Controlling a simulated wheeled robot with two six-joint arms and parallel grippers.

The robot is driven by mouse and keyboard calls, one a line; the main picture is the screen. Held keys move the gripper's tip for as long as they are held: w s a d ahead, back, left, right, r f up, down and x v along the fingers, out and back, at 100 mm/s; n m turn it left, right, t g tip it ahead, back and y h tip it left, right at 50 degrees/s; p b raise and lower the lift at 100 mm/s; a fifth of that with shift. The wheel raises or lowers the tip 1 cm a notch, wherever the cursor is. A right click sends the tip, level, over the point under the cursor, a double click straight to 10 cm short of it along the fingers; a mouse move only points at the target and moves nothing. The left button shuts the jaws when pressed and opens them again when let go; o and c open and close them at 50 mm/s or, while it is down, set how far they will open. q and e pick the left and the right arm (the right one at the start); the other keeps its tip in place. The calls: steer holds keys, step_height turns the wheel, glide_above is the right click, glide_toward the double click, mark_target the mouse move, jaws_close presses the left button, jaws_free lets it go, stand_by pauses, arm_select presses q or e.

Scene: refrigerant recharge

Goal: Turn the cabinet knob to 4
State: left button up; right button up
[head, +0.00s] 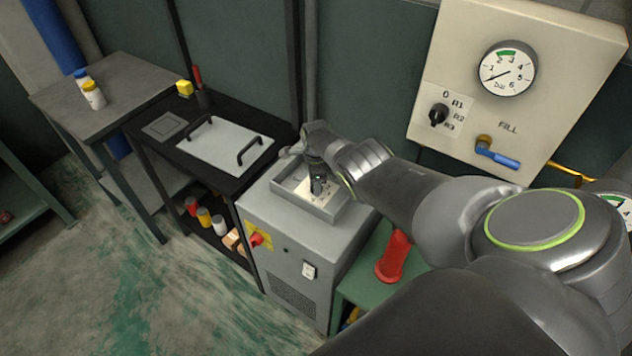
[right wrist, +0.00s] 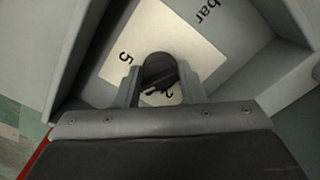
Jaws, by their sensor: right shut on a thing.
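The grey cabinet (head: 285,245) stands in the middle of the head view, with a recessed top. In the right wrist view a white dial plate (right wrist: 150,40) lies in the recess, printed with "5", "2" and "bar". The black cabinet knob (right wrist: 160,70) rises from that plate. My right gripper (right wrist: 160,85) is shut on the knob, one finger on each side. In the head view my right gripper (head: 318,178) reaches down into the recess. The number the knob points to cannot be told; the other numbers are hidden or out of frame. My left gripper is not in view.
A wall panel (head: 570,100) holds a gauge (head: 507,68), a selector knob (head: 438,114) and a blue-handled FILL valve (head: 498,157). A black bench (head: 215,195) with a handled lid is at left. The floor at lower left is clear.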

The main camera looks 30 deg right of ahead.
steer(key=shift+w+r+m, duration=0.1)
steer(key=shift+r+m, duration=0.05)
steer(key=shift+m, duration=0.25)
steer(key=o, duration=1)
steer(key=shift+r+p, duration=0.6)
steer(key=shift+p, duration=0.05)
step_height(320, 180, up, 8)
steer(key=p, duration=0.5)
steer(key=shift+f, duration=0.1)
steer(key=shift+r+p, duration=0.55)
steer(key=shift+r, duration=3.6)
